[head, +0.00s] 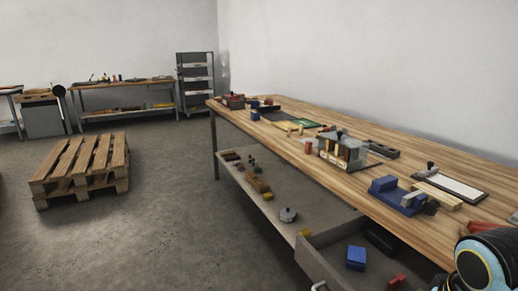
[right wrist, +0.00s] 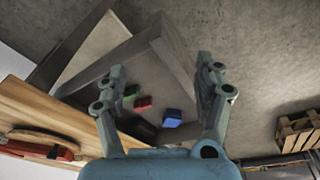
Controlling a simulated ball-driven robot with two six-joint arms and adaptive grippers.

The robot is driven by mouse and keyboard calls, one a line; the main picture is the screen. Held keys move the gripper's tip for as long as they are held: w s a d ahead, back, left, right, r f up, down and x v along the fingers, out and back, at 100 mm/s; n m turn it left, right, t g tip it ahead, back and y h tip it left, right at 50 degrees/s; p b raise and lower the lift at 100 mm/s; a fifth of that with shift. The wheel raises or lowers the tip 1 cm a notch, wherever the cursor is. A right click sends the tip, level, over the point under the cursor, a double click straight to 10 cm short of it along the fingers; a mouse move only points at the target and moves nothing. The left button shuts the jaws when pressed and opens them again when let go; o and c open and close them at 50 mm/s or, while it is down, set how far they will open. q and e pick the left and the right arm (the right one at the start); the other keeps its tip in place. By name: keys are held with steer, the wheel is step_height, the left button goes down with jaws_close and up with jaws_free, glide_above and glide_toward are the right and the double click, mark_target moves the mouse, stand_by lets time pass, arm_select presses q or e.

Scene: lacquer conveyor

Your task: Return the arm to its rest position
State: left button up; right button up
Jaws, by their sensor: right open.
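My right gripper (right wrist: 160,68) shows in the right wrist view with its two fingers wide apart and nothing between them. Beyond the fingers is an open drawer. Part of my right arm (head: 482,262) shows at the bottom right corner of the head view, beside the workbench's front edge. The right gripper itself is outside the head view. My left arm and left gripper show in neither view.
The wooden workbench (head: 290,150) carries several tools and a blue vise (head: 400,198). Its open drawer (head: 330,262) juts out, holding a blue box (head: 356,257) and red pieces. A pallet (head: 82,170) lies on the clear floor at left.

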steer(key=s+a+r+n+t, duration=0.1)
steer(key=s+r, duration=0.2)
steer(key=s, duration=0.3)
steer(key=s+a+r+n+t, duration=0.1)
steer(key=s+r+n, duration=0.15)
steer(key=s, duration=0.35)
step_height(320, 180, down, 26)
steer(key=s+d+m+g+b, duration=0.1)
steer(key=d+g+b, duration=0.1)
steer(key=d, duration=0.1)
steer(key=s+d+f+b, duration=0.1)
steer(key=s+f+b, duration=0.1)
steer(key=s+f, duration=1.7)
steer(key=shift+s+f+g, duration=0.2)
steer(key=shift+f+g, duration=0.2)
steer(key=shift+o, duration=0.4)
steer(key=shift+m, duration=0.25)
